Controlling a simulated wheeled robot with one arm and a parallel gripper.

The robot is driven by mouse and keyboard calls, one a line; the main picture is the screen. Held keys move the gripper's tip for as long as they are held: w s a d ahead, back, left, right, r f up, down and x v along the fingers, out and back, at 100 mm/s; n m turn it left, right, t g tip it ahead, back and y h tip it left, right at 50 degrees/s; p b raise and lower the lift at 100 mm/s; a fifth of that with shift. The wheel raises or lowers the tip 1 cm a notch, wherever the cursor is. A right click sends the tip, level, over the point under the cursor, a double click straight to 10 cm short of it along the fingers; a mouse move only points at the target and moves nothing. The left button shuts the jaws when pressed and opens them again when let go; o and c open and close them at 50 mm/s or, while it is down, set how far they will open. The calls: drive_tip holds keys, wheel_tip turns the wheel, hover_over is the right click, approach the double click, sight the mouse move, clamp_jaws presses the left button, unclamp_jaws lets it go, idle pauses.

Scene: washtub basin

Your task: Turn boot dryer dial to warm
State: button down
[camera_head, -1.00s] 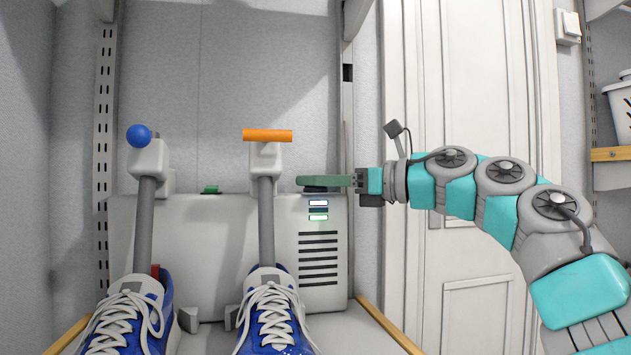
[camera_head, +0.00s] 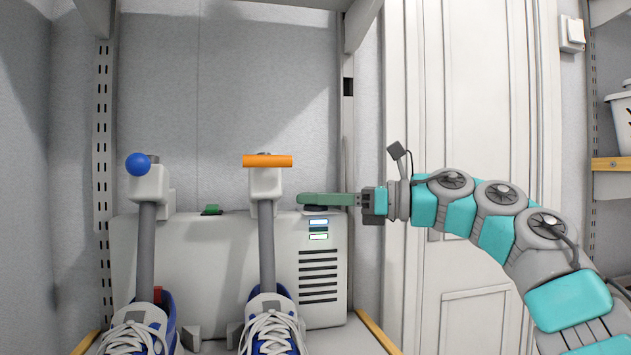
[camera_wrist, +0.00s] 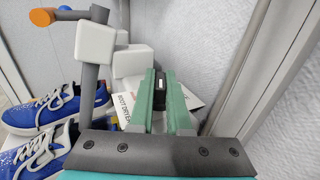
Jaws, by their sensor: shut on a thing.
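The boot dryer (camera_head: 240,265) is a light box with dark vent slots at its right end. Its black dial (camera_head: 316,208) sits on top at the right, mostly covered by my green fingers. In the wrist view the black dial (camera_wrist: 159,92), with a small pale mark, stands between the two fingers. My gripper (camera_head: 308,199) reaches in level from the right; in the wrist view my gripper (camera_wrist: 160,84) is closed on the dial. A small lit panel (camera_head: 318,229) is on the dryer front below the dial. The dial's setting labels are not readable.
Two upright grey posts carry a blue ball (camera_head: 138,164) and an orange bar (camera_head: 267,161). Blue shoes (camera_head: 272,325) stand at their feet. A green piece (camera_head: 212,210) is on the dryer top between the posts. A shelf upright (camera_head: 347,150) stands just behind my fingers.

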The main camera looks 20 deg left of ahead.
drive_tip(key=shift+s+r+n+g+p, duration=0.15)
drive_tip(key=shift+r+n+g+p, duration=0.35)
drive_tip(key=shift+n+g+p, duration=0.5)
drive_tip(key=shift+g+h, duration=0.3)
drive_tip(key=shift+g, duration=0.2)
drive_tip(key=shift+f+g, duration=0.3)
drive_tip(key=shift+f, duration=0.25)
drive_tip(key=c, duration=0.9)
unclamp_jaws()
drive_tip(key=shift+w, duration=0.2)
drive_tip(key=shift+v, duration=3.9)
drive_tip(key=shift+r, duration=0.1)
